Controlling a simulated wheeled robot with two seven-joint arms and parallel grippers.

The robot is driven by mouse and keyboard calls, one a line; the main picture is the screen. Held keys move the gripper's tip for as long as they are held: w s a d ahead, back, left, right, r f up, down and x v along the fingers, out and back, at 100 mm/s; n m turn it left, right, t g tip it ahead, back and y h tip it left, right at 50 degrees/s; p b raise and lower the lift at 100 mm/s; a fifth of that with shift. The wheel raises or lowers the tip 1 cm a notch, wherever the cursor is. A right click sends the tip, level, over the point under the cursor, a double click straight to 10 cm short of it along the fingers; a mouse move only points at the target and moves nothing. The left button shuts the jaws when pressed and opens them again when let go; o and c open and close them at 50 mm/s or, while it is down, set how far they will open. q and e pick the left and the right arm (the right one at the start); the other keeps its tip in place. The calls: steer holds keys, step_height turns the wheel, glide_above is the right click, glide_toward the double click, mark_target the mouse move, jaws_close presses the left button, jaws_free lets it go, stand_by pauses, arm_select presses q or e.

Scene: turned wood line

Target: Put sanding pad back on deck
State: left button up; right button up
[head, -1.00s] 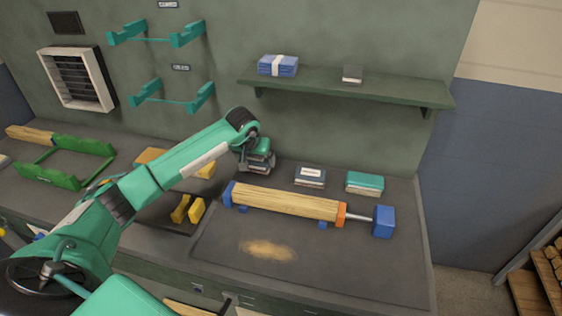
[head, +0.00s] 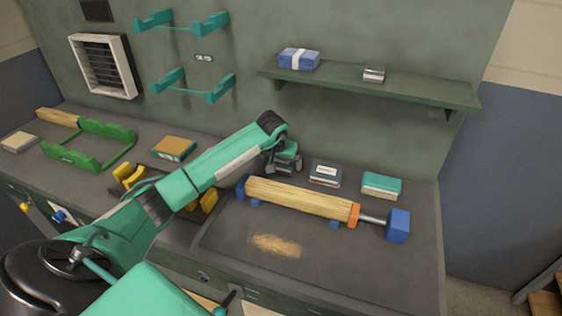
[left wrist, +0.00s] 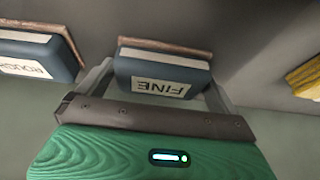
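The sanding pad marked FINE (left wrist: 162,78) is a dark blue block with a brown base. In the left wrist view it sits between the two grey fingers of my left gripper, which lie close along its sides. In the head view my left gripper (head: 283,166) is low over the back of the deck (head: 340,270), behind the left end of the turned wood. Whether the pad touches the deck cannot be told. The pad marked ROUGH (left wrist: 28,56) stands beside it, also seen in the head view (head: 325,175). My right gripper is out of view.
A teal-topped block (head: 381,186) stands further right. The wood cylinder (head: 300,199) lies between blue and orange ends in front, with sawdust (head: 275,245) before it. Yellow supports (head: 208,200) stand left. A shelf (head: 430,92) hangs above.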

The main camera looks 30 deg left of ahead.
mark_target(278, 165)
arm_select(q)
steer(key=shift+r, duration=0.1)
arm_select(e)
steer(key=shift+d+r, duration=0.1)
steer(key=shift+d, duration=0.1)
arm_select(q)
steer(key=shift+r, duration=0.2)
steer(key=b+v, duration=0.1)
steer(key=v, duration=0.5)
steer(key=shift+s+r, duration=0.1)
steer(key=shift+s, duration=0.1)
steer(key=v, duration=0.5)
steer(key=shift+s+d+r+b, duration=0.1)
steer(key=shift+s+r+b, duration=0.1)
steer(key=shift+b, duration=0.2)
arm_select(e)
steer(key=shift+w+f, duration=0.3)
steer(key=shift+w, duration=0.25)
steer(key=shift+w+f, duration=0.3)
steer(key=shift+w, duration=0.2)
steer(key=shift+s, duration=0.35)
